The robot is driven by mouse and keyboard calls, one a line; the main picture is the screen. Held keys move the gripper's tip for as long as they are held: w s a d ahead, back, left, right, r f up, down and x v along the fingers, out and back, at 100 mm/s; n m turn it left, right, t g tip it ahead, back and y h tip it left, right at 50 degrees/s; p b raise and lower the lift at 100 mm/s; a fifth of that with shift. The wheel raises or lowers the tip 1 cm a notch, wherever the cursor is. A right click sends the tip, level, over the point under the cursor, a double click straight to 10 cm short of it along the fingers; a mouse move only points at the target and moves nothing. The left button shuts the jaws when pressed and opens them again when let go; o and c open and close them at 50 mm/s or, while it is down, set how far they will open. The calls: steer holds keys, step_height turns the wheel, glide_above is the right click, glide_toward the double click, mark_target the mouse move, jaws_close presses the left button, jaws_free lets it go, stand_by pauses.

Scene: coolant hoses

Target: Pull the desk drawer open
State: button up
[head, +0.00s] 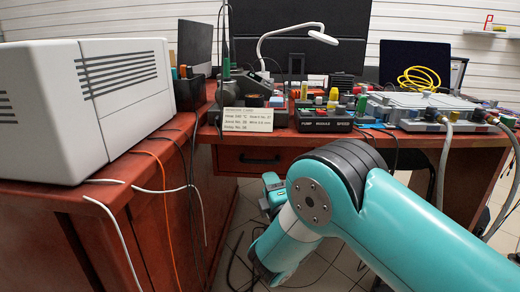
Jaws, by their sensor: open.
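The desk drawer (235,161) is a red-brown wooden front under the desk top (212,134), left of the middle of the head view. It looks shut, flush with the desk. A small dark handle or knob shows on it, but its shape is too small to tell. My teal arm crosses in front of the drawer's right end and hides part of it. A teal wrist part of mine shows just below the drawer, behind my forearm. My gripper's fingers are not visible, so I cannot tell how far they are from the handle.
A large grey-white box (100,105) stands on the left desk part. Orange, white and black cables (165,200) hang down its edge, left of the drawer. A label card (247,120) and a black pump module (324,120) sit above. Floor below shows tiles and loose black cables.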

mark_target(262, 167)
steer(key=p, duration=0.4)
steer(key=shift+w+a+r, duration=0.1)
steer(key=shift+w+r, duration=0.3)
steer(key=p, duration=0.4)
steer(key=shift+w, duration=0.15)
steer(key=f+x, duration=0.1)
steer(key=x, duration=0.7)
steer(key=shift+w+r+b, duration=0.2)
steer(key=shift+w+b, duration=0.1)
steer(key=shift+b, duration=0.1)
steer(key=shift+a, duration=0.1)
jaws_close()
